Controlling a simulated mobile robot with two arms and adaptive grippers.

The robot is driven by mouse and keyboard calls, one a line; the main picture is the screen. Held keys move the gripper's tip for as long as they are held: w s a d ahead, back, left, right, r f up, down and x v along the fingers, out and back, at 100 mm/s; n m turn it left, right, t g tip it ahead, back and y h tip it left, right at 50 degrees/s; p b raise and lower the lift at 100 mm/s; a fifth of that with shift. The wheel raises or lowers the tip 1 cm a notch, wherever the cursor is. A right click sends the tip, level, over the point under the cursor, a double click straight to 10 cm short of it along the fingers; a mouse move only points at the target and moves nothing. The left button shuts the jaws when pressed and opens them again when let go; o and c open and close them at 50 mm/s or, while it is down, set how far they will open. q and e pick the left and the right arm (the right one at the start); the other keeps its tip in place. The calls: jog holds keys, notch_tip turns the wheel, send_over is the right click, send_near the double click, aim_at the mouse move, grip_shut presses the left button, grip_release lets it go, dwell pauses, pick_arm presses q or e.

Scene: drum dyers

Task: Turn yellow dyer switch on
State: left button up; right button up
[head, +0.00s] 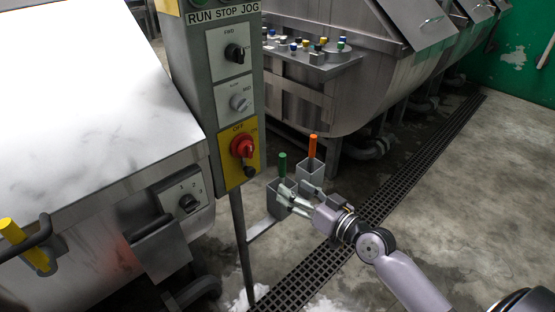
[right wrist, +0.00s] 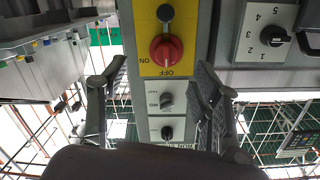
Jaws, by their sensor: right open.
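The yellow dyer switch is a red rotary knob (head: 243,146) on a yellow plate (head: 230,162) marked OFF above and ON at the right, low on a grey control post. In the right wrist view, which is upside down, the red knob (right wrist: 166,50) is ahead, with its grip bar roughly in line with OFF. My right gripper (head: 284,197) is open and empty, right of and below the switch in the head view, and apart from it. Its two fingers (right wrist: 158,78) spread either side of the post in the wrist view. My left gripper is not in view.
Other knobs sit higher on the post (head: 234,52). A metal dyer (head: 120,170) with a small black switch (head: 188,203) stands at left. A floor grate (head: 400,175) runs through open floor at right.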

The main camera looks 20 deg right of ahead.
notch_tip(320, 180, up, 3)
jog(key=p, duration=0.2)
send_near(251, 152)
jog(key=shift+t, duration=0.3)
jog(key=x, duration=1)
jog(key=shift+f, duration=0.3)
jog(key=shift+c, duration=0.3)
jog(key=c, duration=1.1)
